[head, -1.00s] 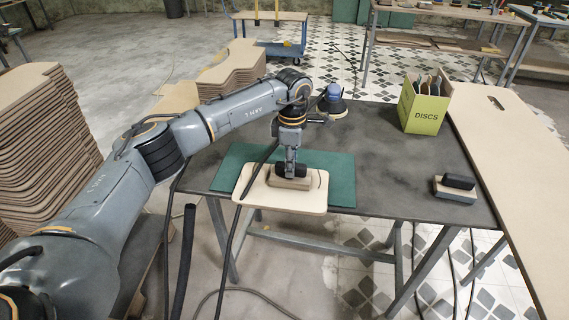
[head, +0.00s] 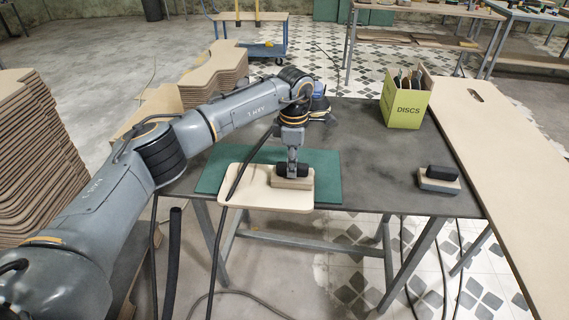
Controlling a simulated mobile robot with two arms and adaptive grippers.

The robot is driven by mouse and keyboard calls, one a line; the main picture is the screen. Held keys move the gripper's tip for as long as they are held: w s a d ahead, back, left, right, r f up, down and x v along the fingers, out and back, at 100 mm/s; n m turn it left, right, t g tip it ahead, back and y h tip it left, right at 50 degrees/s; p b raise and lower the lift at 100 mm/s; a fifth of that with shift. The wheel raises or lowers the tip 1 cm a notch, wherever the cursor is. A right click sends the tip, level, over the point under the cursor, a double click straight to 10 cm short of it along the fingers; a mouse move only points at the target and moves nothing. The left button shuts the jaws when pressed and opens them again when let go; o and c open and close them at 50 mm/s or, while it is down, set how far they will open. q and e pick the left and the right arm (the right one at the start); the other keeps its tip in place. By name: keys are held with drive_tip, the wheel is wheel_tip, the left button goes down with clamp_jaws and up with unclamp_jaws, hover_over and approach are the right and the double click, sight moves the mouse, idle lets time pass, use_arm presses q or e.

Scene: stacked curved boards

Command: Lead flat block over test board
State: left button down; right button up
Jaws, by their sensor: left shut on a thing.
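The test board (head: 262,199) is a pale wooden board with rounded corners. It lies on a green mat (head: 327,178) and sticks out past the table's front edge. The flat block (head: 292,183) is a tan block with a black grip on top, and it sits on the right part of the board. My left gripper (head: 292,170) comes down from above and is shut on the block's black grip, which its fingers partly hide. My right gripper is not in view.
A second block with a black grip (head: 439,178) stands at the table's right. A green DISCS box (head: 405,105) is at the back right, and a round sander (head: 320,103) is behind my left gripper. Stacked curved boards (head: 40,150) stand left. The table (head: 380,160) is bare between mat and second block.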

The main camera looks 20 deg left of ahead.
sight(306, 164)
use_arm(q)
drive_tip(key=shift+d+f, duration=0.15)
drive_tip(key=shift+d, duration=0.1)
drive_tip(key=shift+w+d+b, duration=0.15)
drive_tip(key=shift+w+d, duration=0.1)
drive_tip(key=shift+d, duration=0.5)
drive_tip(key=shift+w+d+b, duration=0.15)
drive_tip(key=shift+w+d, duration=0.1)
drive_tip(key=shift+d, duration=0.45)
drive_tip(key=shift+a, duration=0.1)
drive_tip(key=shift+w+a+b, duration=0.25)
drive_tip(key=shift+w+b, duration=0.65)
drive_tip(key=shift+w, duration=0.35)
drive_tip(key=shift+w+a+b, duration=0.25)
drive_tip(key=shift+w+b, duration=0.1)
drive_tip(key=shift+w, duration=0.3)
